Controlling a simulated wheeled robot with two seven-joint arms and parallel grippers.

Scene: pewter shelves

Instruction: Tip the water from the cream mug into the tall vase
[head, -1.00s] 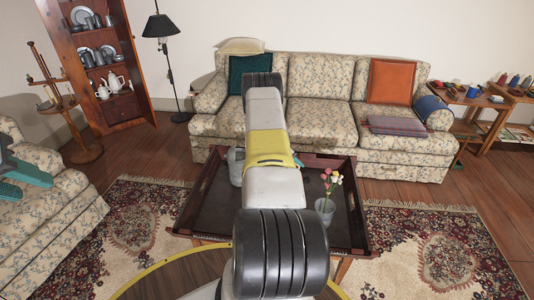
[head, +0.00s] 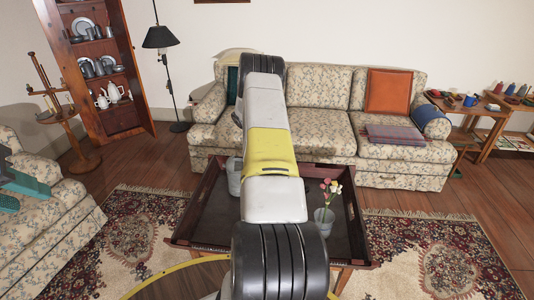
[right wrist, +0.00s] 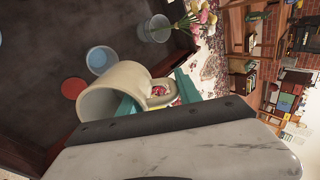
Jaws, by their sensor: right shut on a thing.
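The cream mug (right wrist: 112,92) shows in the right wrist view, tipped onto its side in the teal fingers of my right gripper (right wrist: 163,96), which are shut on it near its handle. The mug's inside and any water are hidden. Below it in the tray, a pale round vessel with a blue inside (right wrist: 100,59) stands apart from the mug; I cannot tell whether it is the tall vase. A grey vessel (head: 234,177) in the head view is partly behind my arm. My left gripper (head: 18,190) is open and empty at the left edge, before the armchair.
A dark tray table (head: 208,215) holds a grey pot with flowers (head: 324,218), also in the wrist view (right wrist: 154,29). A red disc (right wrist: 73,88) lies near the blue vessel. A floral sofa (head: 320,128) stands behind. My right arm covers the table's middle.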

